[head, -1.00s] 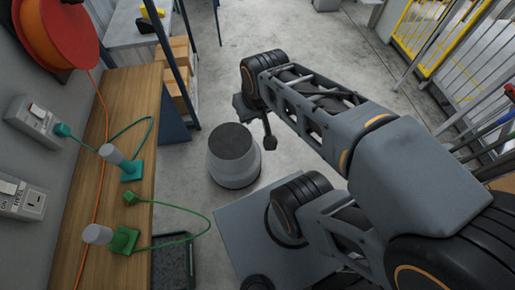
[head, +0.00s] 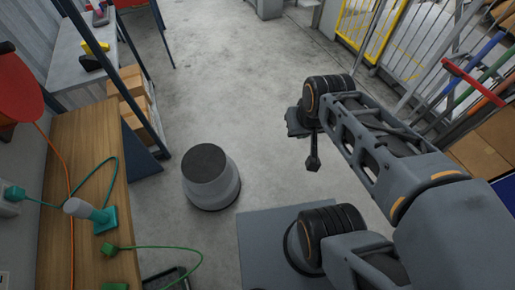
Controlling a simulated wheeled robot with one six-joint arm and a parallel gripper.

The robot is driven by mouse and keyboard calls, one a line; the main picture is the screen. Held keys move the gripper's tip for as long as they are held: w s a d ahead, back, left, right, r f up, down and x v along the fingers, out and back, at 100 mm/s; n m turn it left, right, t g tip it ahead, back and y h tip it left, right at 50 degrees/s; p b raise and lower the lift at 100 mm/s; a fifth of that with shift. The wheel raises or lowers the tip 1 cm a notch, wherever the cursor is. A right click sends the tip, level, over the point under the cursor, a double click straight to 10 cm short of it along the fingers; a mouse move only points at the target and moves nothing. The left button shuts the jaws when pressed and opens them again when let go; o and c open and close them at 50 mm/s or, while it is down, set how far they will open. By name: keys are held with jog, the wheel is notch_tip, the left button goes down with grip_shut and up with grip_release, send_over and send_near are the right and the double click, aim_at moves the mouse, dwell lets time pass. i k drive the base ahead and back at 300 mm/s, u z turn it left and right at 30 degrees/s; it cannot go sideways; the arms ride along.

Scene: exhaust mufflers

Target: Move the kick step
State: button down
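The kick step (head: 211,178) is a grey round stool with a dark top. It stands upright on the concrete floor in the middle left of the head view, just ahead of my grey base plate. My gripper (head: 312,160) hangs at the end of my arm, to the right of the kick step and apart from it. Its fingers are small and dark here, and I cannot tell whether they are open or shut. Nothing shows hanging from it.
A wooden bench (head: 75,190) with green plugs and cables runs along the left. Cardboard boxes (head: 130,95) sit on a blue-framed shelf behind it. A yellow barrier (head: 370,25) and poles line the right. The floor (head: 235,75) beyond the kick step is clear.

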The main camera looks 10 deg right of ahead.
aim_at(211, 179)
jog(key=z, duration=0.4)
jog(key=i, duration=0.9)
jog(key=u, duration=1.9)
